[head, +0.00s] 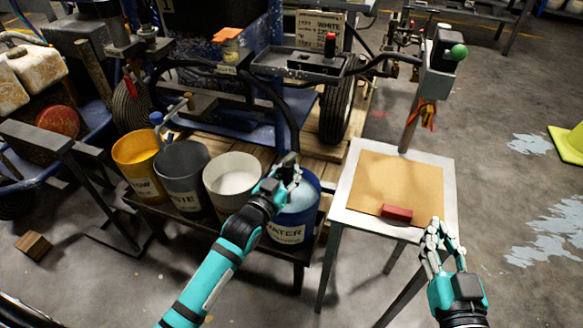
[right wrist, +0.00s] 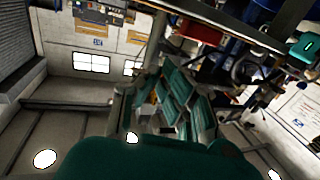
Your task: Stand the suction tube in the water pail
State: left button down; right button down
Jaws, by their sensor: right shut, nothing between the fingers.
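The blue water pail (head: 289,234), labelled WATER, stands at the right end of a row of pails and holds pale liquid. The suction tube (head: 285,112) is a black hose that curves down from the machine to my left gripper (head: 289,168). My left gripper is over the pail's back rim and appears shut on the tube near its lower end. The gripper and arm hide that end, so I cannot tell whether it is inside the pail. My right gripper (head: 440,238) is shut and empty by the small table's front right corner; its fingers also show in the right wrist view (right wrist: 168,105).
A yellow pail (head: 136,157), a grey waste pail (head: 183,180) and a white-filled pail (head: 232,182) stand left of the water pail. The small table (head: 345,214) bears a brown board (head: 398,180) and a red block (head: 397,213).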

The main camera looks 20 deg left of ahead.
pick_arm(q)
jog(key=shift+f+b, duration=0.3)
jog(key=shift+f, duration=0.7)
pick_arm(e)
jog(key=shift+s+a+r+t+y, duration=0.15)
jog(key=shift+r+t+y, duration=0.15)
jog(key=shift+r+t, duration=0.75)
jog(key=shift+s+a+r+t+y, duration=0.15)
jog(key=shift+r+t+y, duration=0.3)
jog(key=shift+r, duration=1)
pick_arm(q)
jog(key=c, duration=2)
grip_release()
jog(key=o, duration=0.6)
jog(key=shift+f, duration=0.1)
jog(key=shift+s+f, duration=0.1)
jog(key=shift+s, duration=0.2)
jog(key=v, duration=1.1)
jog(key=shift+s, duration=0.2)
